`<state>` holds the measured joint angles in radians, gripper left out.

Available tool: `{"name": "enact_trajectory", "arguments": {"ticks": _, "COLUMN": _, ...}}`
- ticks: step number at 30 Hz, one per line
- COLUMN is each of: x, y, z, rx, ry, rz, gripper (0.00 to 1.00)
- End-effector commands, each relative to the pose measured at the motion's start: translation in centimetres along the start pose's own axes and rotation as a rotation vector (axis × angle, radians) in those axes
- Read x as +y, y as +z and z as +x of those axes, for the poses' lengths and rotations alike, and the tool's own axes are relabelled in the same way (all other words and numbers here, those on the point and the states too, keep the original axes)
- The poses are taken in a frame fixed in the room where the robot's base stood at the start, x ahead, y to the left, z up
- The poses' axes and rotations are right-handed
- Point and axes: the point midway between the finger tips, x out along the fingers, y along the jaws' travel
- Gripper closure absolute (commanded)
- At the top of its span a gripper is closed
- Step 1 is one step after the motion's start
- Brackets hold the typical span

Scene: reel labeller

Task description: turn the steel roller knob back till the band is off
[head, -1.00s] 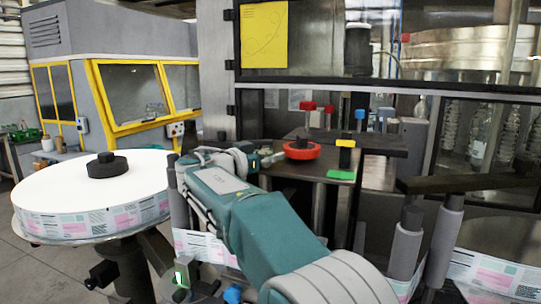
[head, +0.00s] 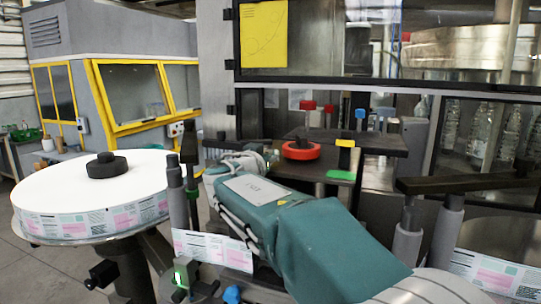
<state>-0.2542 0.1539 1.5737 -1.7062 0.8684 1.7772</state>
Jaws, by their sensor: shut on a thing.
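My gripper (head: 262,158) is at the far end of my teal arm, beside the machine's dark plate. It is shut, and its fingertips are mostly hidden by my wrist. The steel roller knob is hidden at the jaws, so its turn cannot be read. The printed label band (head: 212,249) shows upright at the lower left of my arm, running from the left roller (head: 177,195) to behind my arm.
A white label reel (head: 60,195) with a black hub lies at left. A red knob (head: 300,150), a yellow block (head: 345,143) and a green pad (head: 340,175) sit on the machine. A dark bar (head: 470,183) juts out at right. A glazed guard stands behind.

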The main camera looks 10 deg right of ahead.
Motion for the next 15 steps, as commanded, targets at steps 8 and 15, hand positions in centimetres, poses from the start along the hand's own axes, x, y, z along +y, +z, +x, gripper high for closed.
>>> {"name": "enact_trajectory", "arguments": {"ticks": 8, "x": -0.30, "y": 0.08, "z": -0.12, "rx": -0.003, "ry": -0.235, "rz": 0.001, "gripper": 1.00}}
{"name": "enact_trajectory", "arguments": {"ticks": 15, "x": -0.57, "y": 0.12, "z": -0.15, "rx": -0.003, "ry": -0.343, "rz": 0.000, "gripper": 1.00}}
